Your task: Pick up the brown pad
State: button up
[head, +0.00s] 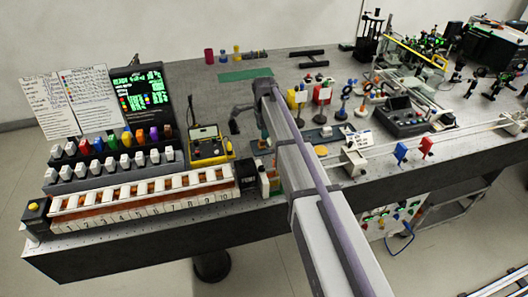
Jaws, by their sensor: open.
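My gripper (235,124) hangs at the end of my arm, over the middle of the bench, just above and right of a yellow-framed meter box (208,150). It is small and dark in this view; it is open and I see nothing held in it. I cannot clearly make out the brown pad. A small brownish patch (262,146) shows on the bench between the meter box and my arm, but I cannot tell whether it is the pad. My arm hides part of the bench there.
A numbered rack (145,198) and rows of white-topped blocks (115,165) fill the front left, with a lit green-text screen (140,90) behind. A green mat (245,75) lies toward the back. Coloured bottles (320,94) and a dark instrument (402,115) stand right of my arm.

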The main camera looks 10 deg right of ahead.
aim_at(264, 143)
notch_tip(264, 143, down, 6)
jog(key=b, duration=0.5)
jog(key=shift+a+r, duration=0.1)
jog(key=shift+r, duration=0.4)
jog(key=shift+c, duration=0.3)
grip_shut()
